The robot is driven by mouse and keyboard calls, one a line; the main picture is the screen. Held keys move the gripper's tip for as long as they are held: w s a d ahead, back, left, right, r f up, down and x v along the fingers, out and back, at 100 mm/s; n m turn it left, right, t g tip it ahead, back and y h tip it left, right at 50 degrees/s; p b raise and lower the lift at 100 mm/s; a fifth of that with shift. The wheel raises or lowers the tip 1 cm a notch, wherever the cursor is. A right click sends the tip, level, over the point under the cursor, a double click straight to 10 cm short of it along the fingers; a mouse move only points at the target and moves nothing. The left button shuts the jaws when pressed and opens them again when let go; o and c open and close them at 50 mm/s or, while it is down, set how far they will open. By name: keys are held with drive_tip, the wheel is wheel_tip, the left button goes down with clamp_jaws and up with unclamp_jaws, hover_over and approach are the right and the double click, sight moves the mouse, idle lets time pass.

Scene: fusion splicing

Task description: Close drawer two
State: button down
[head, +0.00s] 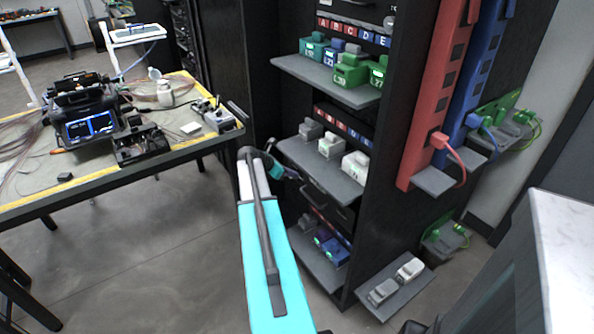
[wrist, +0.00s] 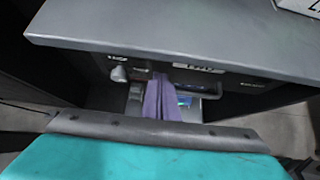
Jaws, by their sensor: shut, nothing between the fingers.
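In the wrist view, a label that seems to read TWO (wrist: 200,69) is on the dark cabinet face under a grey shelf. Below it, grey edges of what looks like the drawer (wrist: 213,93) show, with a small bluish item by them. In the head view, a dark drawer (head: 335,214) juts out under the middle shelf. My gripper (wrist: 160,82) shows as two purplish fingers side by side, shut and empty, pointing at the cabinet face. They hide part of the drawer; I cannot tell whether they touch it.
The grey middle shelf (head: 290,152) with several connector blocks overhangs the drawer area. A lower shelf (head: 310,262) holds blue and grey blocks. A work table (head: 100,178) with a black splicer (head: 85,115) stands left. Bare floor lies between table and cabinet.

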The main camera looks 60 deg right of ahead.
drive_tip(key=v, duration=1)
drive_tip(key=shift+b, duration=0.45)
drive_tip(key=shift+a, duration=0.15)
drive_tip(key=w+a+f+m+t+y, duration=0.1)
drive_tip(key=a+f+m, duration=0.1)
drive_tip(key=a+f, duration=0.75)
drive_tip(key=w+a+f+m+y, duration=0.1)
drive_tip(key=a+f+y, duration=0.1)
drive_tip(key=a+f, duration=0.8)
drive_tip(key=w+a+f+m+t+y, duration=0.15)
drive_tip(key=a+f, duration=0.35)
drive_tip(key=a, duration=1)
drive_tip(key=s+a+f+m+g+y, duration=0.1)
drive_tip(key=s+a+f+m, duration=0.1)
drive_tip(key=s+a+f, duration=0.2)
drive_tip(key=s+a+f+m+g+y, duration=0.1)
drive_tip(key=s+a+f+m, duration=0.2)
drive_tip(key=s+a, duration=0.7)
drive_tip(key=s+a+f+m+g+y, duration=0.1)
drive_tip(key=s+a, duration=0.6)
drive_tip(key=a, duration=0.8)
wheel_tip(320, 180, down, 4)
drive_tip(key=shift+a+r+m+y, duration=0.1)
drive_tip(key=shift+a+m+y, duration=0.3)
drive_tip(key=shift+m, duration=0.65)
